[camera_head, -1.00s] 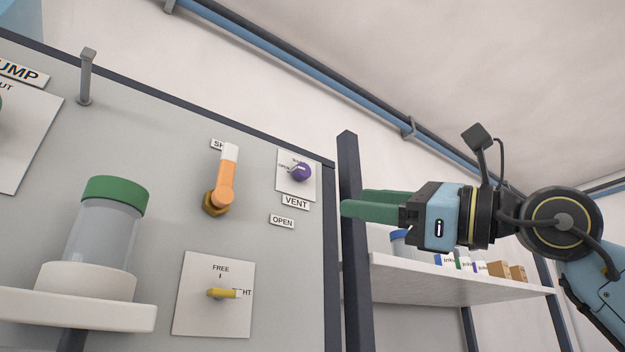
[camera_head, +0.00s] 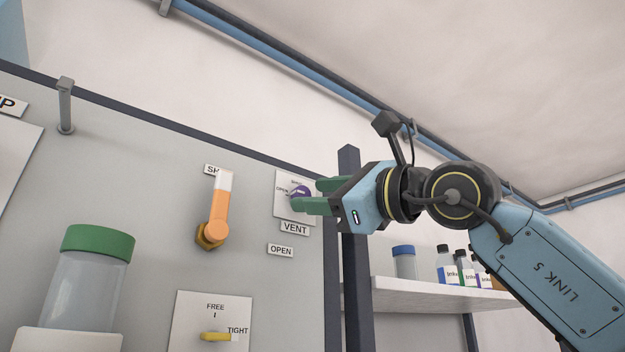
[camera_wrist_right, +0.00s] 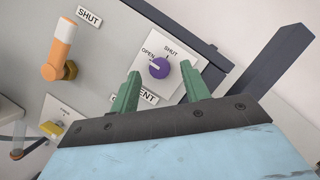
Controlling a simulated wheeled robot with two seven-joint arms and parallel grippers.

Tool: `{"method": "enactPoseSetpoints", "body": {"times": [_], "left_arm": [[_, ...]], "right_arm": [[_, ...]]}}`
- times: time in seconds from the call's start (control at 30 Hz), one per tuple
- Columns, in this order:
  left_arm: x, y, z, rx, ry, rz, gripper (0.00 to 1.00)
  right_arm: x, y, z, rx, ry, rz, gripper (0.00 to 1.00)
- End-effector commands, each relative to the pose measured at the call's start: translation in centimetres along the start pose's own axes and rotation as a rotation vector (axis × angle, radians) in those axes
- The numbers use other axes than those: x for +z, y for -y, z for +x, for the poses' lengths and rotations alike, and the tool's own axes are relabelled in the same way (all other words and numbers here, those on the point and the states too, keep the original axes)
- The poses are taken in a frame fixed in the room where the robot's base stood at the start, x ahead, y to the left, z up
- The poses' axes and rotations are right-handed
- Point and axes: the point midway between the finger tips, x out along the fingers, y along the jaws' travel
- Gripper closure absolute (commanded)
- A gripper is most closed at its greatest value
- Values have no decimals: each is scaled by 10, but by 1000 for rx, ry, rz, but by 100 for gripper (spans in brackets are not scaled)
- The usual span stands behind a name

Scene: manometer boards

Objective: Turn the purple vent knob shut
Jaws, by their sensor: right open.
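The purple vent knob (camera_head: 301,191) sits on a small white plate (camera_head: 281,207) at the upper right of the grey board, partly hidden by a finger of my right gripper. In the right wrist view the knob (camera_wrist_right: 159,69) shows between the two green fingertips, with OPEN at its upper left and SHUT above it. Its pale mark seems to point toward OPEN. My right gripper (camera_head: 307,194) is open, one finger on each side of the knob in the picture. I cannot tell whether the fingers touch it. My left gripper is not in view.
An orange lever (camera_head: 218,215) stands left of the knob, and a yellow handle (camera_head: 215,337) is below it. A green-capped jar (camera_head: 88,275) is at the lower left. A dark post (camera_head: 351,240) and a shelf (camera_head: 430,292) with several bottles are right of the board.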

Motion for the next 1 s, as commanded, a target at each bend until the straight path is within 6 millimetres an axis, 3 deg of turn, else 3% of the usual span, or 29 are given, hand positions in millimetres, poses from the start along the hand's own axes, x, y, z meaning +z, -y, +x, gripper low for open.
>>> {"method": "enactPoseSetpoints", "body": {"times": [0.2,0.47,0.8,1.0], "left_arm": [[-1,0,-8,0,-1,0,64],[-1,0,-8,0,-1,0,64],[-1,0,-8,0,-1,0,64],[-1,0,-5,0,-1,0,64]], "right_arm": [[0,0,16,0,0,0,54],[-1,-1,16,0,0,0,54],[0,0,16,0,0,0,97],[-1,-1,16,-4,0,10,98]]}}
